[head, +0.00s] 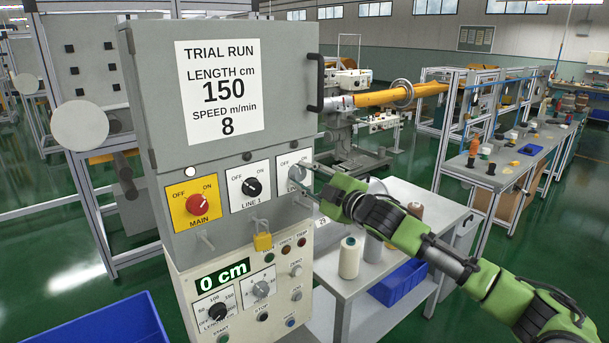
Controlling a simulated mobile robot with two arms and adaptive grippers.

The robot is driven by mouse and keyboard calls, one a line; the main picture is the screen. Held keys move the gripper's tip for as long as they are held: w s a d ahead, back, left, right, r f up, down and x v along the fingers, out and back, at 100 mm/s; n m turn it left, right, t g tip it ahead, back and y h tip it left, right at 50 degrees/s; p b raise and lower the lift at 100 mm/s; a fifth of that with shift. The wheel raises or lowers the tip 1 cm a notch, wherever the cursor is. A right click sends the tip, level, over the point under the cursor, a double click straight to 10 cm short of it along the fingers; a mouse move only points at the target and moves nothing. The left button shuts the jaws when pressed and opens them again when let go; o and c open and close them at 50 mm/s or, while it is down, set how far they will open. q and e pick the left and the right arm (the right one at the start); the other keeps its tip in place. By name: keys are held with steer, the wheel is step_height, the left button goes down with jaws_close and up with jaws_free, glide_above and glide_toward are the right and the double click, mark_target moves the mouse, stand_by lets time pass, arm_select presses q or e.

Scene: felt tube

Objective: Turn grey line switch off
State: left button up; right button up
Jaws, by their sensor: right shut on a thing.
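My right gripper (304,174) reaches in from the right and is shut on this grey knob. The knob's exact pointing direction is hard to tell behind the fingers. To its left are the black LINE 1 switch (252,187) and the red MAIN switch (197,205) on a yellow plate. My left gripper is out of view.
A yellow padlock (262,241) hangs below the switches. A small table with thread cones (349,258) and a blue bin (398,283) stands right of the cabinet, under my right arm.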

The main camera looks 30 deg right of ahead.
steer(key=n+p, duration=0.1)
steer(key=n, duration=0.5)
steer(key=shift+n, duration=0.3)
stand_by(0.4)
steer(key=o, duration=1.1)
steer(key=shift+s+f, duration=0.15)
steer(key=shift+s, duration=0.55)
steer(key=shift+s+d, duration=0.15)
steer(key=shift+s, duration=1.6)
steer(key=shift+s+d, duration=0.15)
steer(key=shift+s, duration=1.6)
steer(key=shift+s+d, duration=0.15)
steer(key=shift+s, duration=1.6)
